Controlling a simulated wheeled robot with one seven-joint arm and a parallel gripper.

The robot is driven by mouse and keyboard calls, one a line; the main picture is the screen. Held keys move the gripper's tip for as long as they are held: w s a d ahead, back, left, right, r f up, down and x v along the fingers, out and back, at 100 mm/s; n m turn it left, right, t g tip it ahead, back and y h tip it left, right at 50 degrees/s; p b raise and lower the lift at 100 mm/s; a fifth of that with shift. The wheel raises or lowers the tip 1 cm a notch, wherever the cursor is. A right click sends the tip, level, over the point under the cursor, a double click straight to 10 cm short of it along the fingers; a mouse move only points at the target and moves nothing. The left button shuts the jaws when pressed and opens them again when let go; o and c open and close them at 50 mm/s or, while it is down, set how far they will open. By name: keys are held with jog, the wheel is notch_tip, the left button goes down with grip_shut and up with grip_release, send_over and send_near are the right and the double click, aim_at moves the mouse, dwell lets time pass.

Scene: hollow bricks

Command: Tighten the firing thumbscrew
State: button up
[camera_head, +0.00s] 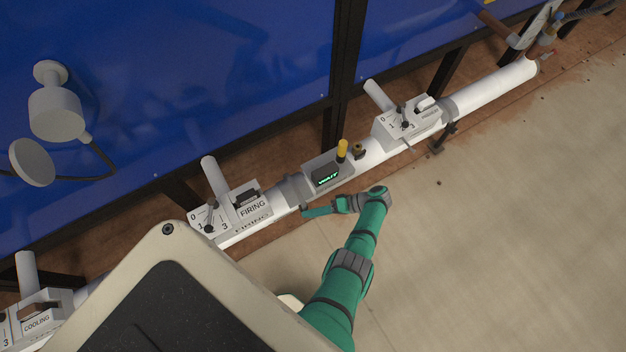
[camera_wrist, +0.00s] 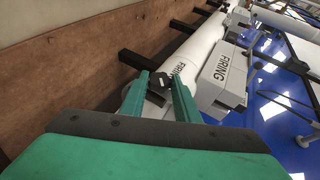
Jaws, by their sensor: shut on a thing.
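The firing station box (camera_head: 240,212), labelled FIRING, sits on the white pipe at left of centre in the head view. It also shows in the wrist view (camera_wrist: 222,76). A dark thumbscrew (camera_wrist: 157,84) is beside the white pipe in the wrist view, between my two green fingers. My gripper (camera_wrist: 160,76) is shut on it; the fingers hide part of it. In the head view my gripper (camera_head: 308,211) is at the near side of the pipe, just right of the firing box. The thumbscrew is too small to make out there.
A grey box with a green WAIT display (camera_head: 327,178) and a yellow lamp (camera_head: 342,150) sits right of the firing box. Another valve box (camera_head: 410,120) is farther right. A cooling box (camera_head: 37,318) is at lower left. Open floor (camera_head: 500,230) lies on the near side.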

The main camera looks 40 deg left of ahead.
jog(key=shift+s, duration=0.1)
dwell(0.3)
jog(key=o, duration=1.1)
jog(key=shift+c, duration=0.2)
jog(key=v, duration=1)
jog(key=shift+w+d, duration=0.25)
jog(key=shift+w, duration=0.15)
